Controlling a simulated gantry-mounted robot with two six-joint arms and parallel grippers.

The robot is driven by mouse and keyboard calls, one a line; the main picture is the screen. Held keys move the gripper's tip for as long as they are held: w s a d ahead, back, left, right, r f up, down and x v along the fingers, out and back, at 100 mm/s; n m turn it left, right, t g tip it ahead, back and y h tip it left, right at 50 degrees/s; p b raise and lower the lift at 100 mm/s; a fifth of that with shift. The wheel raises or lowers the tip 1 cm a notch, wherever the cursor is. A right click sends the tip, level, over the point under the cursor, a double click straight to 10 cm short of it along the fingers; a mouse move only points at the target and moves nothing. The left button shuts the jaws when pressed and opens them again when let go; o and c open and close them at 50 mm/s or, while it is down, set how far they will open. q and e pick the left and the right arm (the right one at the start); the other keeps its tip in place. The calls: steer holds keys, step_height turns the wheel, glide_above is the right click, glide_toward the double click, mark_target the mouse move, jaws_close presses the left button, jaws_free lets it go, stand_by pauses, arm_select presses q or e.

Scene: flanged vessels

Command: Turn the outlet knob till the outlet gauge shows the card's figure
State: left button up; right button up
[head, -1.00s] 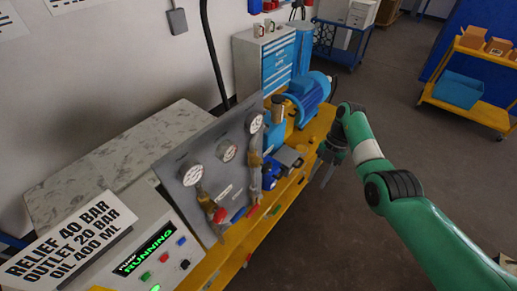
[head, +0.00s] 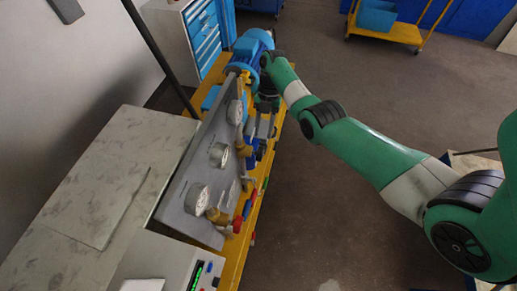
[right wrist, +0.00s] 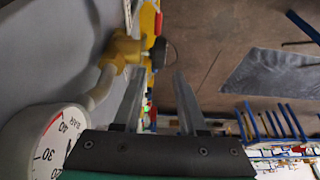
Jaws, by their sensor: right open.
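Three round white gauges stand on the grey panel (head: 180,190) in the head view: a near gauge (head: 197,199), a middle gauge (head: 219,155) and a far gauge (head: 235,112). I cannot tell by label which is the outlet gauge. My right gripper (head: 266,104) is beside the panel's far end. In the right wrist view its two fingers (right wrist: 158,75) are apart, with nothing between them. Ahead and slightly left is a brass valve (right wrist: 122,50) with a dark round knob (right wrist: 166,53), apart from the fingers. A gauge marked BAR (right wrist: 45,145) is partly cut off; its needle is unclear. The card's figures are not readable now.
The yellow bench (head: 232,262) carries the panel, with a blue motor (head: 250,50) at its far end. A marble-topped block (head: 85,185) lies left of the panel. A control box (head: 165,262) is at the front. Open floor lies right.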

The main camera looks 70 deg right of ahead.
mark_target(261, 148)
steer(key=x, duration=0.8)
steer(key=shift+a+f+b, duration=0.2)
steer(key=shift+f+b, duration=0.1)
steer(key=shift+b, duration=0.05)
steer(key=shift+c, duration=0.3)
jaws_close()
